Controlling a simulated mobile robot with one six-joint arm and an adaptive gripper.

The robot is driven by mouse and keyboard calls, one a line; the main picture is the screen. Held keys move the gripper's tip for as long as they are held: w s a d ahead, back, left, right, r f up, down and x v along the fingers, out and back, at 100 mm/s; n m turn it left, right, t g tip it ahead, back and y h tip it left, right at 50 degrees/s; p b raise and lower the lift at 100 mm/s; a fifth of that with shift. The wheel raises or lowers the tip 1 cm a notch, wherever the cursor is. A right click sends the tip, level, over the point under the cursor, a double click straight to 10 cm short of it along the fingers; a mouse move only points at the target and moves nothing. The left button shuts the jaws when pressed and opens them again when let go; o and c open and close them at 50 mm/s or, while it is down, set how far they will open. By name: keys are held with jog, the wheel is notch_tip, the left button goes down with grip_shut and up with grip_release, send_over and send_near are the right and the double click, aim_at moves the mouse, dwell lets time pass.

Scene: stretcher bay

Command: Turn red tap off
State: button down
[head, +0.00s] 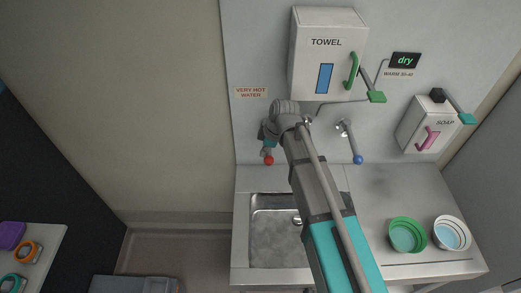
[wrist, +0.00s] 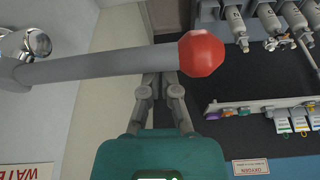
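The red tap's lever ends in a red knob (head: 269,160) above the left part of the sink in the head view. In the wrist view its grey lever runs from the chrome fitting at left to the large red knob (wrist: 202,53). My gripper (head: 267,140) is close by the red tap, its fingers mostly hidden by my arm in the head view. In the wrist view my gripper (wrist: 160,82) points at the lever, and the lever covers its fingertips. I cannot tell whether they touch it or how far they are open.
The blue-knobbed tap (head: 358,160) is to the right. Below are the metal sink (head: 240,235) and a counter with a green bowl (head: 393,244) and a white bowl (head: 463,240). A towel dispenser (head: 300,55) and a soap dispenser (head: 408,125) hang on the wall.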

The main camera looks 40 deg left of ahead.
dwell(0.3)
notch_tip(320, 180, up, 9)
jog(key=p, duration=0.8)
jog(key=shift+s+a+f+p, duration=0.15)
jog(key=shift+s+a+p, duration=0.15)
jog(key=shift+a+p, duration=0.1)
dwell(0.9)
